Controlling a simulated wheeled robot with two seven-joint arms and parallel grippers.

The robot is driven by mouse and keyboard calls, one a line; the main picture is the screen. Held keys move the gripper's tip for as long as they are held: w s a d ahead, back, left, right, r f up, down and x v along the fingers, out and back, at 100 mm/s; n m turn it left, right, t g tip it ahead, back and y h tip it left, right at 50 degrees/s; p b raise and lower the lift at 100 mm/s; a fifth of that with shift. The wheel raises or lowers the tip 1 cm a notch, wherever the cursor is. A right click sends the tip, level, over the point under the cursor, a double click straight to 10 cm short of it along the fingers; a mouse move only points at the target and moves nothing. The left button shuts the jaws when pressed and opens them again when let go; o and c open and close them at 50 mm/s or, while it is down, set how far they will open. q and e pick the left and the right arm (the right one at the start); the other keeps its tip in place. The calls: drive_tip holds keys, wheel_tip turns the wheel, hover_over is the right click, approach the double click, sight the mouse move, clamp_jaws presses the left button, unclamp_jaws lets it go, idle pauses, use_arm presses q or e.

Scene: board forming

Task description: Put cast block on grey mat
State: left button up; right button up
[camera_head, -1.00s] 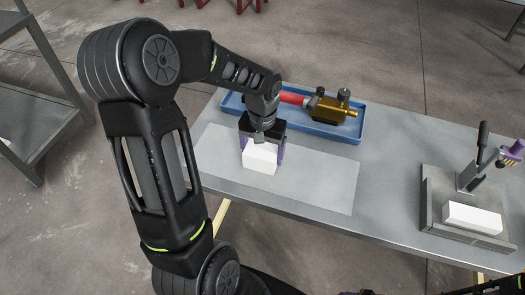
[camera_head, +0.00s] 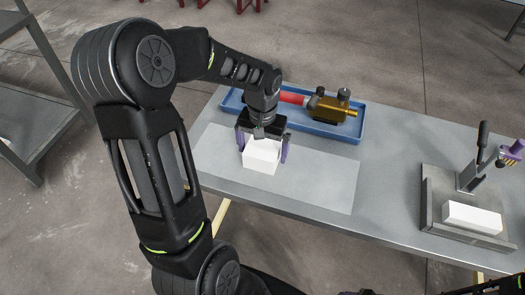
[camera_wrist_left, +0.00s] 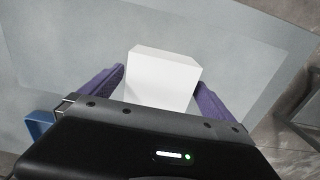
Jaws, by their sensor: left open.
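A white cast block (camera_head: 262,157) rests on the grey mat (camera_head: 325,186), towards its left part. My left gripper (camera_head: 262,148) is above it with its purple fingers spread. One finger is on each side of the block. In the left wrist view the block (camera_wrist_left: 162,75) stands between the open fingers (camera_wrist_left: 165,92), with a visible gap at the far end of each side. The mat (camera_wrist_left: 230,45) shows around it. The block's lower part is hidden behind the gripper body in that view.
A second white block (camera_head: 472,218) sits on a metal fixture (camera_head: 430,215) with an upright lever at the right. A blue tray (camera_head: 340,135) behind the mat holds a brass-coloured tool with a red part. A purple object (camera_head: 516,148) is at the right edge. The mat's right half is clear.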

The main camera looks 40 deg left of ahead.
sight(262, 148)
use_arm(q)
wheel_tip(262, 148, up, 11)
idle(0.3)
idle(0.8)
